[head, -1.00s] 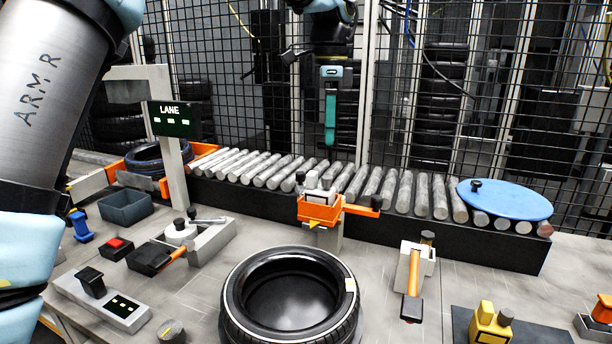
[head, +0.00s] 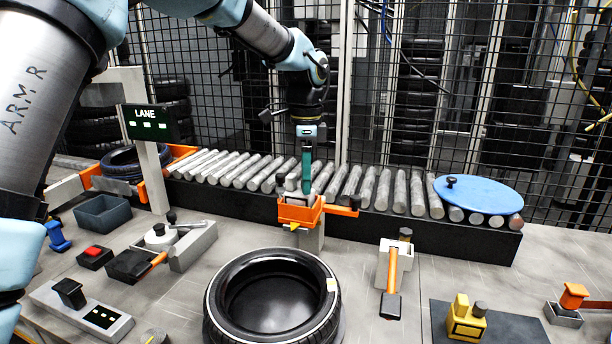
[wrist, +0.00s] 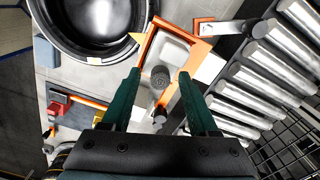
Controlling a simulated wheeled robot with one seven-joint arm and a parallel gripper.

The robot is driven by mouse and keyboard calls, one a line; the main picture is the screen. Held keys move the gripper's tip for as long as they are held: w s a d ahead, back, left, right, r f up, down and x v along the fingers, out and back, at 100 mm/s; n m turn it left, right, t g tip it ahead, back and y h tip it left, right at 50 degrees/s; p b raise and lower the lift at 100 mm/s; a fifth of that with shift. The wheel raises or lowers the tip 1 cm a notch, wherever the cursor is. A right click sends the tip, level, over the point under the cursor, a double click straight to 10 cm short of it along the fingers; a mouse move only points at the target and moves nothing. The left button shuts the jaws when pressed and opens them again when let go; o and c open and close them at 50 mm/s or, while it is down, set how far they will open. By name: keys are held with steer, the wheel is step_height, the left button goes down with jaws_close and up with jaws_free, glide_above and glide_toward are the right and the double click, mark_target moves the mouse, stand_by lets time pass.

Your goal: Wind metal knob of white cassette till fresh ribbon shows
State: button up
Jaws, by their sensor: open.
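A white cassette (wrist: 175,48) sits in an orange tray (head: 298,212) on a post at the conveyor's front edge. In the wrist view, a round grey knurled metal knob (wrist: 160,76) stands on the cassette. My gripper (head: 306,188) points down over the orange tray, and its green fingers mostly hide the cassette in the head view. In the wrist view, the open fingers lie on either side of the knob; whether they touch it I cannot tell. I cannot make out any ribbon.
The roller conveyor (head: 260,172) runs behind the tray, with a blue disc (head: 480,195) on its right end. A tyre (head: 272,305) lies in front. An orange-handled tool (head: 391,280) lies on a holder to the right. Mesh fencing stands behind.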

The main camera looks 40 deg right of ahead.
jaws_close()
stand_by(0.3)
steer(key=shift+n+p, duration=0.35)
steer(key=shift+n, duration=1.25)
jaws_free()
steer(key=shift+r, duration=0.1)
step_height(320, 180, up, 11)
steer(key=b, duration=0.2)
steer(key=shift+f, duration=0.2)
